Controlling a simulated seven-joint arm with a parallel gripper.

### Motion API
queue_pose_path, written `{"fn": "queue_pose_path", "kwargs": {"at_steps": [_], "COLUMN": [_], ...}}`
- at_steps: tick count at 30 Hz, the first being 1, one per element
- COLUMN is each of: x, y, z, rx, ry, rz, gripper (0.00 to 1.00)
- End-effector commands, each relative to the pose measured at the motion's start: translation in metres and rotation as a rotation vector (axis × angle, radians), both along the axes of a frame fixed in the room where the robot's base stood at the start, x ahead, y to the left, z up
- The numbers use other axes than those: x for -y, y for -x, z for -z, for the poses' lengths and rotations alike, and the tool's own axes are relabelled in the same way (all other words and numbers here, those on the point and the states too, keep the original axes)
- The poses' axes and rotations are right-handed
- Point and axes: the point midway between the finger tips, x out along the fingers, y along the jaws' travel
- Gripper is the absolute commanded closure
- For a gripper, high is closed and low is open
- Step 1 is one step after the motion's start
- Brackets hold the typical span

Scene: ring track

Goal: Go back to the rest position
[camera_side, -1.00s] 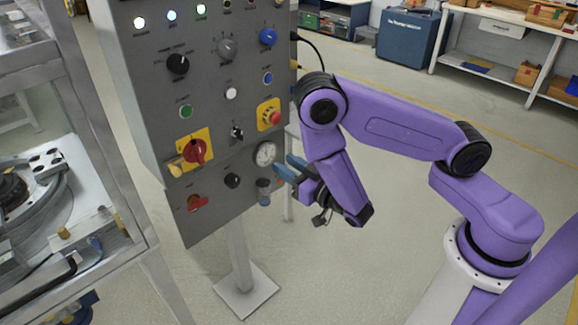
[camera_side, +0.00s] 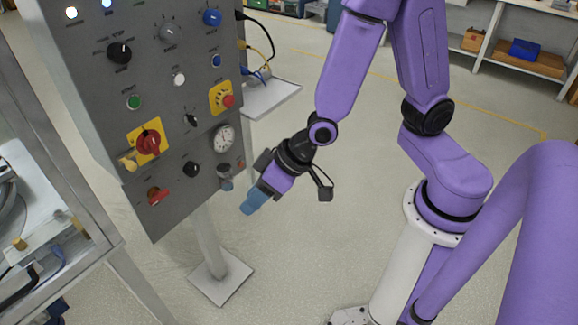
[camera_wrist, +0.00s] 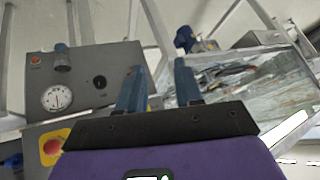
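My gripper (camera_side: 254,201) is just right of the lower right edge of the grey control panel (camera_side: 175,100) in the side view, pointing down and left, apart from the panel. In the wrist view my gripper (camera_wrist: 159,66) shows two blue fingers spread apart with nothing held between them. The panel shows there too, to the left of the fingers, with its gauge (camera_wrist: 56,97), a black knob (camera_wrist: 99,81) and a blue-grey fitting (camera_wrist: 62,58). In the side view this fitting (camera_side: 226,178) is on the panel just above and left of my fingertips.
A metal-framed glass enclosure (camera_side: 62,190) stands left of the panel. The panel's post ends in a square base plate (camera_side: 221,278). Cables (camera_side: 262,48) hang behind the panel above a small shelf (camera_side: 270,97). The floor around my gripper looks clear.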

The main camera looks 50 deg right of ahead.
Motion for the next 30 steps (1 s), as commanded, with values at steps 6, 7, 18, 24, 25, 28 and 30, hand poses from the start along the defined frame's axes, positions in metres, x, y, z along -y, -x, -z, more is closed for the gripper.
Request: {"fn": "queue_pose_path", "kwargs": {"at_steps": [6,7,18,24,25,28,30], "x": [0.014,0.018,0.103,0.135,0.138,0.141,0.142], "y": [0.06,0.067,0.139,0.152,0.153,0.154,0.154], "z": [-0.03,-0.034,-0.08,-0.093,-0.094,-0.095,-0.095], "rx": [-0.132,-0.147,-0.252,-0.272,-0.273,-0.276,-0.278], "ry": [0.109,0.13,0.443,0.554,0.563,0.576,0.578], "rz": [-0.254,-0.287,-0.625,-0.693,-0.697,-0.705,-0.705], "gripper": [0.65,0.65,0.65,0.65,0.65,0.65,0.65]}}
